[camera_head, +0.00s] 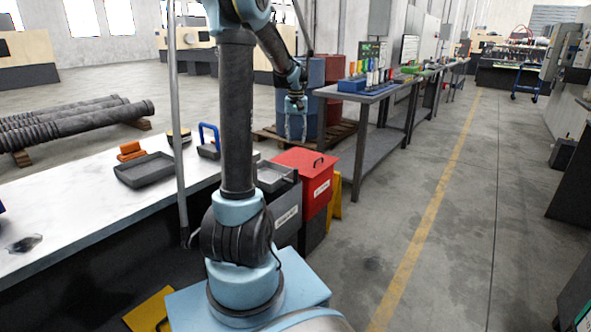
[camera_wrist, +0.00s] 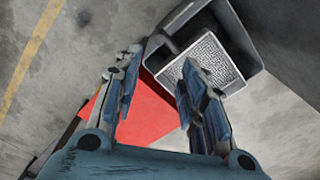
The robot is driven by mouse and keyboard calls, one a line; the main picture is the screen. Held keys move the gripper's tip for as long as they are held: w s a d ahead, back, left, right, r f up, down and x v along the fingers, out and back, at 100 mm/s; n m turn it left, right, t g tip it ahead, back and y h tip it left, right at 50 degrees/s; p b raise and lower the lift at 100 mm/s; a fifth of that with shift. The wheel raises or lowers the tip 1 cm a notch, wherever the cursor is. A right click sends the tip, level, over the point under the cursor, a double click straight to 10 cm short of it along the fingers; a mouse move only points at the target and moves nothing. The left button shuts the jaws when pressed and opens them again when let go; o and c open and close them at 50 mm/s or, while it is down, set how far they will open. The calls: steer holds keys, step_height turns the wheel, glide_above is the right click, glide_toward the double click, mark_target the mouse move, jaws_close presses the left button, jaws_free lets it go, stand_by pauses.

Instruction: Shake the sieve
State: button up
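In the head view the grey bin (camera_head: 287,215) stands left of the red bin, with a grey tray-like top (camera_head: 270,177). My gripper (camera_wrist: 160,60) has its two fingers spread, with nothing held between them. In the head view my gripper (camera_head: 296,104) points down, above the bins and apart from them. Part of the bin top is hidden behind my arm in the head view.
A red bin (camera_head: 314,183) with a black handle stands beside the grey bin. The white bench (camera_head: 90,212) holds a dark tray (camera_head: 145,170), an orange item (camera_head: 130,151) and a blue-handled tool (camera_head: 209,140). A grey table (camera_head: 380,92) stands behind. The aisle floor at right is clear.

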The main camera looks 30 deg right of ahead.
glide_toward(296, 182)
steer(key=f, duration=0.3)
steer(key=w+f, duration=0.1)
steer(key=f, duration=0.1)
steer(key=shift+d+f, duration=0.25)
steer(key=shift+f, duration=0.05)
jaws_close()
